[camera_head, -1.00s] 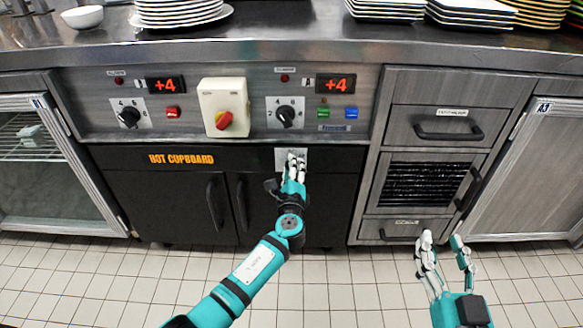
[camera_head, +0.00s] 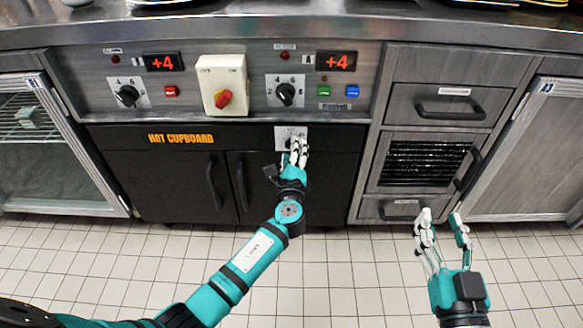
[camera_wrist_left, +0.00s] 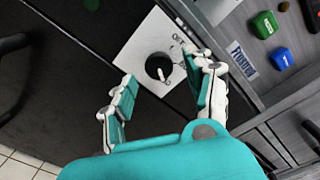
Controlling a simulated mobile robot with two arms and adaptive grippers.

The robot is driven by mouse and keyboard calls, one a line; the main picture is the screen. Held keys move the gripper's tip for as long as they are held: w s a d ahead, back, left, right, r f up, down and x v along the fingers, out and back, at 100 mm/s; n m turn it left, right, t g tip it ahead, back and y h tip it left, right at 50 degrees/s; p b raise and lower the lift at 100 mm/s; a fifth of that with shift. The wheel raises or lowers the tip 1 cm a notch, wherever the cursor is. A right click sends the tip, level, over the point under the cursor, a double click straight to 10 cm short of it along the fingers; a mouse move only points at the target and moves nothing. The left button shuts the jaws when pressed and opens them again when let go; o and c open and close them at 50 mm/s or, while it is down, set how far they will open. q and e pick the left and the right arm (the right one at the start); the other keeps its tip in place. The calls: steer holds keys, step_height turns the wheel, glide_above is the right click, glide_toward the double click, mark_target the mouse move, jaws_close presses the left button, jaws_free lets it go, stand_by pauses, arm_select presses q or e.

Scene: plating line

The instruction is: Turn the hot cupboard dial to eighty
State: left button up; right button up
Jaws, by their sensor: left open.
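The hot cupboard dial is a black round knob (camera_wrist_left: 159,67) with a pale pointer, on a white square plate (camera_head: 290,132) on the black cupboard front, right of the orange HOT CUPBOARD lettering (camera_head: 181,138). In the head view my left gripper (camera_head: 298,150) covers most of the knob. In the left wrist view my left gripper (camera_wrist_left: 160,74) is open, with one finger on each side of the knob; I cannot tell whether they touch it. The dial's setting is too small to read. My right gripper (camera_head: 441,220) is open and empty, low on the right over the floor.
Steel drawers (camera_head: 446,104) stand to the right. The tiled floor (camera_head: 345,270) in front is clear.

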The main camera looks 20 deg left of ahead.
arm_select(q)
steer(key=v, duration=1)
steer(key=shift+r, duration=0.1)
